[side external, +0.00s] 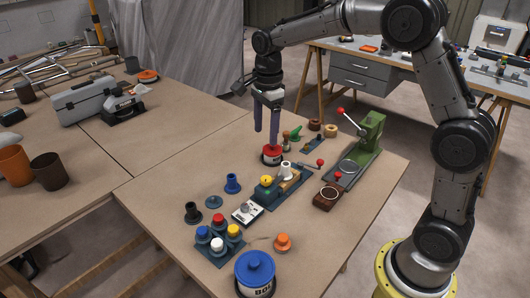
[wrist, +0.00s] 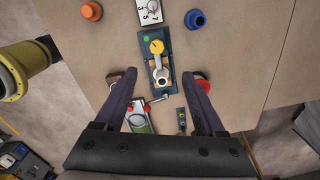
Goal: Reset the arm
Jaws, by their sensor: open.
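My gripper (side external: 266,136) points down over the wooden table, its two dark fingers apart with nothing held between them. In the wrist view my gripper (wrist: 159,75) is open, with the blue-green fixture with a yellow knob (wrist: 156,47) showing between and beyond the fingertips. In the side view the fixture (side external: 268,191) stands in front of the gripper. A red-topped round piece (side external: 272,150) is close below the fingertips in the side view; whether they touch it I cannot tell. In the wrist view it is partly hidden behind the right finger.
A green lever press (side external: 368,135) stands to the right. A blue tray of coloured caps (side external: 219,262), a blue-lidded pot (side external: 256,270), an orange knob (side external: 282,241) and a dial box (side external: 247,213) are nearer the front. A second table with a grey toolbox (side external: 88,101) adjoins at left.

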